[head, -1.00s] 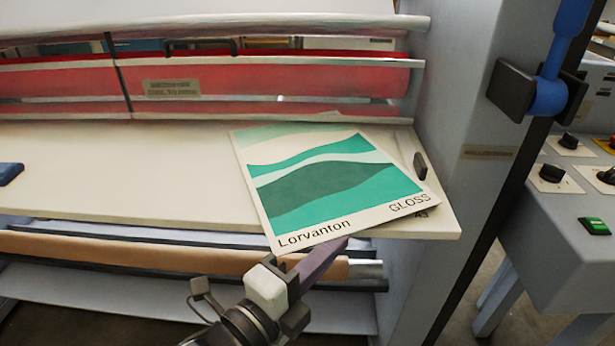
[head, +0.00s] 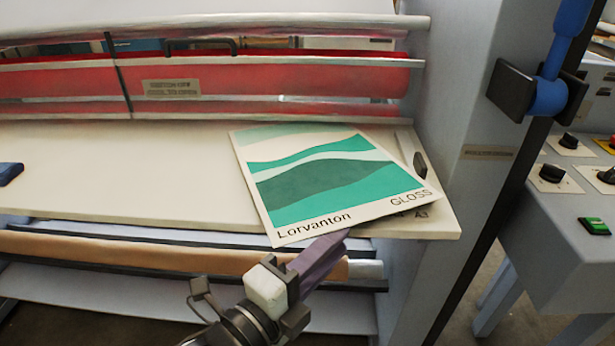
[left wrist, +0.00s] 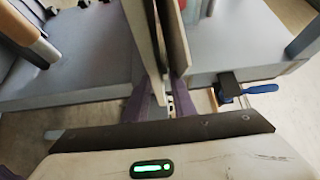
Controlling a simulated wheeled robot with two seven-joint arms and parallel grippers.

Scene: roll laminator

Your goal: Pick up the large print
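The large print (head: 330,180) is a white sheet with green waves, marked "Lorvanton" and "GLOSS". It lies askew on the cream feed table (head: 110,180), its front edge overhanging the table's front edge. My left gripper (head: 335,242) has purple fingers that reach up to the front edge of the print from below. In the left wrist view, the fingers (left wrist: 167,95) stand apart with thin sheet edges, seen nearly edge-on, running between or beside them. Which edge is the print, and whether a finger touches it, is unclear. My right gripper is not in view.
Red rollers (head: 260,75) lie behind the table. A tan roll (head: 150,256) runs below its front edge. A grey side frame (head: 455,120) stands to the right, with a control panel (head: 570,185) beyond it. A blue object (head: 10,172) sits at the table's left.

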